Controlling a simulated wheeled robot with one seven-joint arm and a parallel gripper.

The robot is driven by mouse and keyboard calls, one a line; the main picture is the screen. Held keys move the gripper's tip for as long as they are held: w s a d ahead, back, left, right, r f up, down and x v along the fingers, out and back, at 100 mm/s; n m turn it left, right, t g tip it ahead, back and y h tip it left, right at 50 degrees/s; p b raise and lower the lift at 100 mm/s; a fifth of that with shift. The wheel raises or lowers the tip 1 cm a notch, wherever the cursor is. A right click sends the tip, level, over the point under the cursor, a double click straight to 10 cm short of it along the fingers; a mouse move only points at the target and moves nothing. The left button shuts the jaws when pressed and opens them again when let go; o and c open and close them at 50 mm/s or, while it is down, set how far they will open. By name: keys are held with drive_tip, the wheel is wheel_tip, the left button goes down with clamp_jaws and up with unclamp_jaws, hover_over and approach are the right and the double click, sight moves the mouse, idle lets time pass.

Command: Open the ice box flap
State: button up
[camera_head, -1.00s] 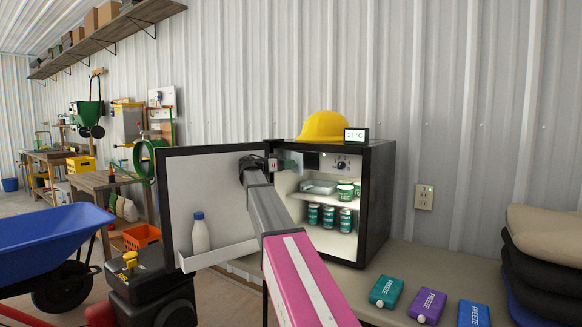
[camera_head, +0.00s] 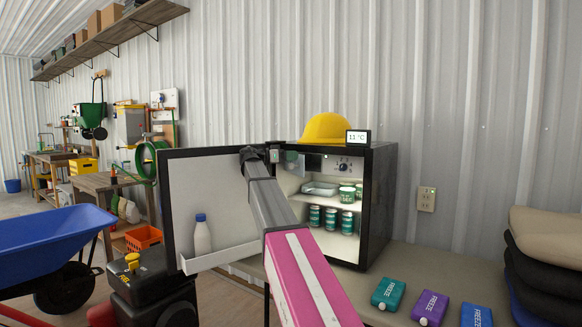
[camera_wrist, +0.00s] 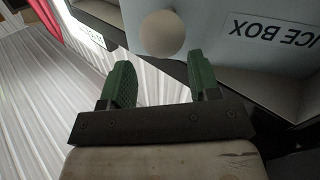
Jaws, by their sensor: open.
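The ice box flap (camera_wrist: 205,25) is a pale grey-blue panel lettered ICE BOX, upside down in the wrist view. A round pale knob (camera_wrist: 162,33) stands out from it. My gripper (camera_wrist: 163,72) is open, with one green finger on each side of the picture line to the knob. The knob shows just beyond the fingertips, and nothing is held. In the head view my gripper (camera_head: 289,158) reaches past the open door into the top left of the small black fridge (camera_head: 379,200). My arm and the door hide most of the flap there.
The fridge door (camera_head: 205,185) stands open at left, with a white bottle (camera_head: 202,235) on its shelf. Cans (camera_head: 331,219) and tubs fill the shelves. A yellow hard hat (camera_head: 325,128) is on top. Coloured freeze packs (camera_head: 388,294) lie on the bench at right.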

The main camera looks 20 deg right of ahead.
drive_tip(key=s+a+r, duration=0.4)
drive_tip(key=a+r, duration=0.2)
drive_tip(key=a, duration=0.5)
drive_tip(key=shift+r, duration=0.3)
drive_tip(key=shift+d, duration=0.15)
